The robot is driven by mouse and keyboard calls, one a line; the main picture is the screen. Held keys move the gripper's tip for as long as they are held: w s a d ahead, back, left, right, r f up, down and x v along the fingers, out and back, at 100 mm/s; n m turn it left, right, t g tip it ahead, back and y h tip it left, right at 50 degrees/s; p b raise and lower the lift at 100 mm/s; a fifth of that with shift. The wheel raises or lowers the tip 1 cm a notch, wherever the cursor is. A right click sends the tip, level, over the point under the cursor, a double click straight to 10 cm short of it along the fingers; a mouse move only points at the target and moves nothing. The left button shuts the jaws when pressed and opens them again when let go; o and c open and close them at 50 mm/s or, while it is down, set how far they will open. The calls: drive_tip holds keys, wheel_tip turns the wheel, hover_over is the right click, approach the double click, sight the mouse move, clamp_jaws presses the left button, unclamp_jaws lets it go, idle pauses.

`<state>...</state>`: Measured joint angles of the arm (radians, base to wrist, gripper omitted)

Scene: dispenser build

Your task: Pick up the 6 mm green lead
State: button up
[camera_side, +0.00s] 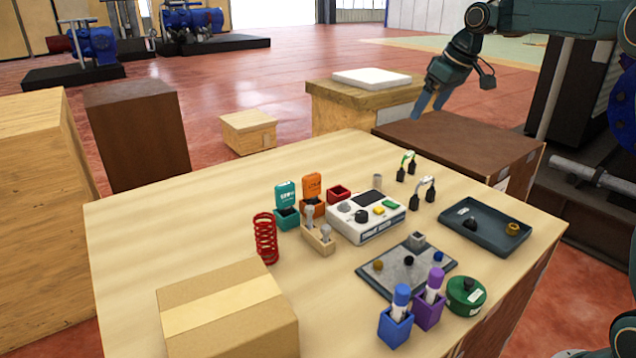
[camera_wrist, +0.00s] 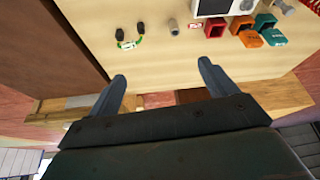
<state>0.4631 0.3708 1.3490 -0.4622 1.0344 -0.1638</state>
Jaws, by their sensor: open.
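The green lead (camera_side: 408,158) is a small arch with two black plugs, standing near the far edge of the table in the side view. It also shows in the wrist view (camera_wrist: 130,43), up and left of the gap between my fingers. A similar white lead (camera_side: 425,182) stands just in front of it in the side view. My gripper (camera_side: 429,103) is beyond the table's far edge, above and behind the leads. In the wrist view its two fingers (camera_wrist: 162,70) are wide apart with nothing between them. It is apart from the lead.
A grey cylinder (camera_side: 377,181) and a white instrument box (camera_side: 366,218) stand near the leads. A dark tray (camera_side: 470,243) lies to the right. A brown block (camera_side: 460,143) adjoins the far edge. Bare tabletop lies left of the red spring (camera_side: 265,238).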

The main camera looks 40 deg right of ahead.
approach(410, 153)
wheel_tip(410, 153, up, 3)
drive_tip(key=shift+s+d, duration=0.25)
drive_tip(key=shift+s, duration=0.1)
drive_tip(key=shift+x, duration=4.2)
drive_tip(key=shift+f, duration=0.1)
drive_tip(key=shift+x, duration=2.55)
drive_tip(key=shift+s, duration=0.15)
drive_tip(key=c, duration=1.3)
